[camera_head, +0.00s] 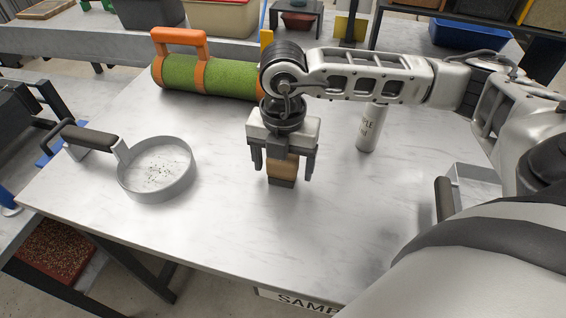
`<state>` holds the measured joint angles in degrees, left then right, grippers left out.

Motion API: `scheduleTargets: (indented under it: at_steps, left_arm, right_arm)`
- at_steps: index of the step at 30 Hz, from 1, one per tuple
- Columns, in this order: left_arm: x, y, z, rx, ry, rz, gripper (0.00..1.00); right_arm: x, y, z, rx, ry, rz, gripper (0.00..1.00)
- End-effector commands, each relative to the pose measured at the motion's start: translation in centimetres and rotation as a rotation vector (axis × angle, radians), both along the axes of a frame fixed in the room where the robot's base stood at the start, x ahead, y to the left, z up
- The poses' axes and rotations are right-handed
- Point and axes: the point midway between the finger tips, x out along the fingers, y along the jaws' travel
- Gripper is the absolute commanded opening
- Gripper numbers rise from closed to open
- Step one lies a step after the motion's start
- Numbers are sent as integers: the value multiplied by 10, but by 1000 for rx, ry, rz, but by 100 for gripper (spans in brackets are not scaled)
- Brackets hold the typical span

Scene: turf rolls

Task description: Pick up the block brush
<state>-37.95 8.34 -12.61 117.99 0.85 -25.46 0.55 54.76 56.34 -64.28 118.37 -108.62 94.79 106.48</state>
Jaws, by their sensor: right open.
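The block brush (282,170) is a small upright piece with a tan wooden body and a dark lower part. It stands on the white marbled table (220,224) near the middle. My right gripper (281,176) points straight down over it. The fingers are open, one on each side of the brush, with a gap showing to each finger. The top of the brush is hidden under the gripper body. My left gripper is not in view.
A green turf roll (219,76) with orange straps lies behind my gripper. A round sieve (158,170) with a dark handle sits at the left. A white labelled cylinder (371,128) stands right of the gripper. A metal pan (474,186) is at the right edge. The front middle is clear.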

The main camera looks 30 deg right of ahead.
Motion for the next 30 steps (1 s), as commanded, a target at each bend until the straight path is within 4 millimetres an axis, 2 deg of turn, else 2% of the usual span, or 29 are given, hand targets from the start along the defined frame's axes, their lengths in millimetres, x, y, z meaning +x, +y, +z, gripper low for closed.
scheduleTargets:
  at_steps: [3,9,10,15,25,30]
  left_arm:
    - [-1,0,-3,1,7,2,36]
    - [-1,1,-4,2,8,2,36]
    - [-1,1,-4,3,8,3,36]
    - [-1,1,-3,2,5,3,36]
    - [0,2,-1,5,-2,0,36]
    - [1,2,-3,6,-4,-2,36]
  right_arm:
    - [0,0,-8,0,0,1,76]
    - [0,0,-8,0,-1,1,76]
    - [0,0,-8,0,-1,1,71]
    - [0,0,-8,1,-1,1,27]
    - [0,0,-6,1,-2,1,27]
    - [1,0,5,1,-4,1,27]
